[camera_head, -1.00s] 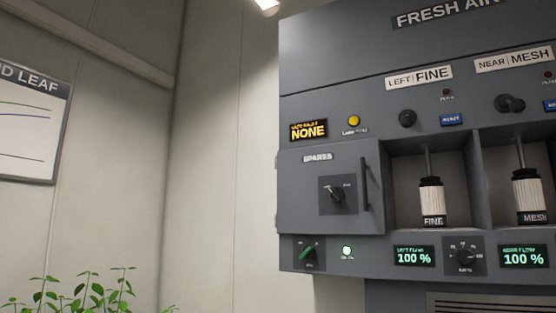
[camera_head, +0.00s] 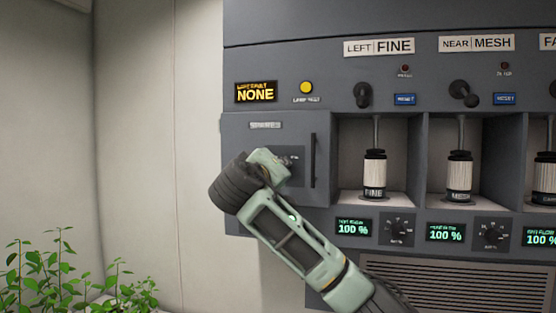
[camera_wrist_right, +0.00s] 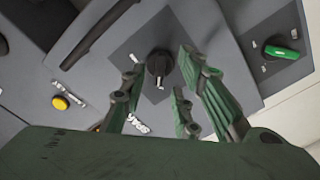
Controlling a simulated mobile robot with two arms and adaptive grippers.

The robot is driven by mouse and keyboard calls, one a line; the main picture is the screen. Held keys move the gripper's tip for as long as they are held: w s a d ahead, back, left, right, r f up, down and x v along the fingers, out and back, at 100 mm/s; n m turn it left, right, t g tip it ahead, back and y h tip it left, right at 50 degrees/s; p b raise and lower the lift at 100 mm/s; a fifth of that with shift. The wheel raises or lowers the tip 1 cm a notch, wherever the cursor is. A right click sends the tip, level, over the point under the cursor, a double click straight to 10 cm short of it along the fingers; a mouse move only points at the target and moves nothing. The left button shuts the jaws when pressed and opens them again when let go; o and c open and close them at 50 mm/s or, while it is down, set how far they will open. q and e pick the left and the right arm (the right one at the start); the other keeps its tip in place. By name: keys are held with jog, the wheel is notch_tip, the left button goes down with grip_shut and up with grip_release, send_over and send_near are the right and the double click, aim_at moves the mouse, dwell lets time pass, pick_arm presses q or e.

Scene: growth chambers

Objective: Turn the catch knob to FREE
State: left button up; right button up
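The catch knob is a dark round knob (camera_wrist_right: 158,65) on a dark square plate on the grey SPARES door. In the right wrist view its white mark points down, towards the white lettering, and not at the small label on its left, too small to read. My right gripper (camera_wrist_right: 156,78) has its green fingers spread around the knob; contact cannot be told. In the head view my right arm covers the knob, and only part of its plate (camera_head: 294,156) shows. The SPARES door (camera_head: 240,140) is closed. My left gripper is out of view.
A vertical door handle (camera_head: 313,160) stands just right of the plate. A green knob (camera_wrist_right: 281,52) is close by in the right wrist view. A yellow lamp button (camera_head: 306,88) and filter bays (camera_head: 398,135) are nearby. Plants (camera_head: 70,275) stand at lower left.

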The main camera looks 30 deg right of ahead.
jog(key=shift+p+x, duration=0.3)
jog(key=shift+x, duration=0.6)
jog(key=shift+c, duration=0.3)
grip_shut()
